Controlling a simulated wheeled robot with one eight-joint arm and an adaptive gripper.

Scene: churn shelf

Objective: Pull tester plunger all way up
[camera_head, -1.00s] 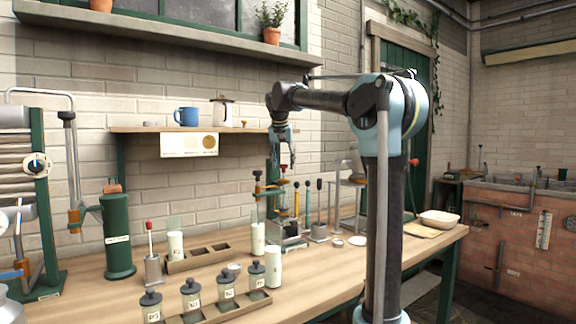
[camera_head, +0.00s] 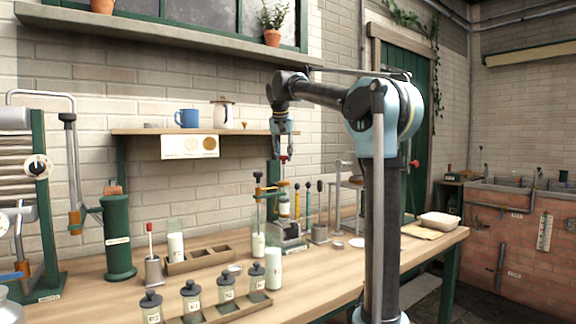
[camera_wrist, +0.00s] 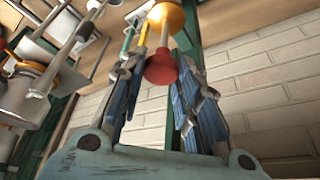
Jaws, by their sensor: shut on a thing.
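The tester (camera_head: 289,234) stands on the bench near the wall, a small upright stand with an orange clamp bar. Its plunger knob (camera_head: 284,158) is red and sits between the fingers of my gripper (camera_head: 284,153), above the stand. In the wrist view the red knob (camera_wrist: 161,69) lies between the finger pads of my gripper (camera_wrist: 160,78). A pale rod (camera_wrist: 165,42) runs from the knob to an orange-yellow collar (camera_wrist: 167,14). My gripper is shut on the knob. The rod's lower end is hidden.
A wall shelf (camera_head: 145,130) with a blue mug (camera_head: 187,117) is left of my gripper. Lidded jars (camera_head: 191,293) and a wooden tray (camera_head: 190,262) stand in front. A white bowl (camera_head: 440,219) is at the bench's right. The bench's front right is clear.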

